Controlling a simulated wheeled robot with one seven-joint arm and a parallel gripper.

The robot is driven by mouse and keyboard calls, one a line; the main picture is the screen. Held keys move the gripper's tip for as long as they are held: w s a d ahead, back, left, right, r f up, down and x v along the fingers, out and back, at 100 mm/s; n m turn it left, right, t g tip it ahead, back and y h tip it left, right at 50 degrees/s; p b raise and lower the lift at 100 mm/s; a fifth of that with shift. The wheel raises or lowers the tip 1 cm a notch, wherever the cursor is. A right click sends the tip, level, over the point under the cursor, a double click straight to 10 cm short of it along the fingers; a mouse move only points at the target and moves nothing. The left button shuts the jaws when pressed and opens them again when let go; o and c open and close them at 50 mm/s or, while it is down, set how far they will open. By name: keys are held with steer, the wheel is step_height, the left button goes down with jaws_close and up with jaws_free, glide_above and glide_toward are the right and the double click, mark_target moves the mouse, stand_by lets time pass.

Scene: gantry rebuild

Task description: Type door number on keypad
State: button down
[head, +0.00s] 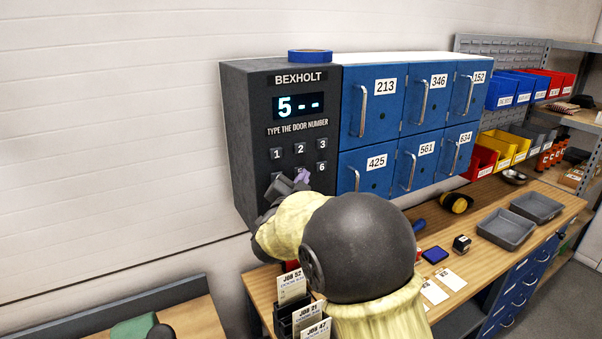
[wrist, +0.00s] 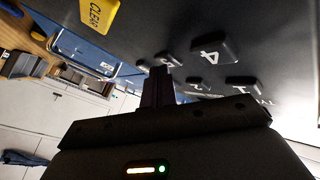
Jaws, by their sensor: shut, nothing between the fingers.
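The dark keypad panel (head: 243,150), marked BEXHOLT, is the left end of the locker cabinet. Its display (head: 300,106) reads 5 and two dashes. Keys 1 (head: 277,154), 2 (head: 300,149), 3 (head: 322,144) and 6 (head: 321,168) show; my gripper and arm hide most lower keys. My gripper (head: 303,176) is shut and empty, its tips close to the keys left of 6. In the wrist view, the fingertips (wrist: 160,75) are beside a key (wrist: 168,58) with an unreadable label. Key 4 (wrist: 215,48) and a yellow CLEAR key (wrist: 97,13) show there. I cannot tell whether the tips touch a key.
Blue locker doors include 213 (head: 373,105), 425 (head: 365,175) and 561 (head: 422,160). Blue tape (head: 310,56) lies on top. Job cards (head: 291,287) stand in a holder below my arm. The wooden bench (head: 487,200) holds grey trays (head: 507,230). The left wall is clear.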

mark_target(321, 166)
steer(key=shift+f, duration=0.1)
steer(key=shift+s+d+b, duration=0.1)
steer(key=shift+s+b, duration=0.2)
steer(key=shift+b, duration=0.15)
steer(key=shift+s+d, duration=0.3)
steer(key=shift+s, duration=0.1)
steer(key=shift+b, duration=0.3)
steer(key=w+d, duration=0.1)
steer(key=w+d+b, duration=0.1)
steer(key=d, duration=0.1)
steer(key=w+d+b, duration=0.1)
steer(key=d, duration=0.1)
steer(key=shift+w, duration=0.25)
steer(key=shift+w+b, duration=0.1)
steer(key=shift+b, duration=0.2)
steer(key=shift+w+a, duration=0.15)
steer(key=shift+w, duration=0.1)
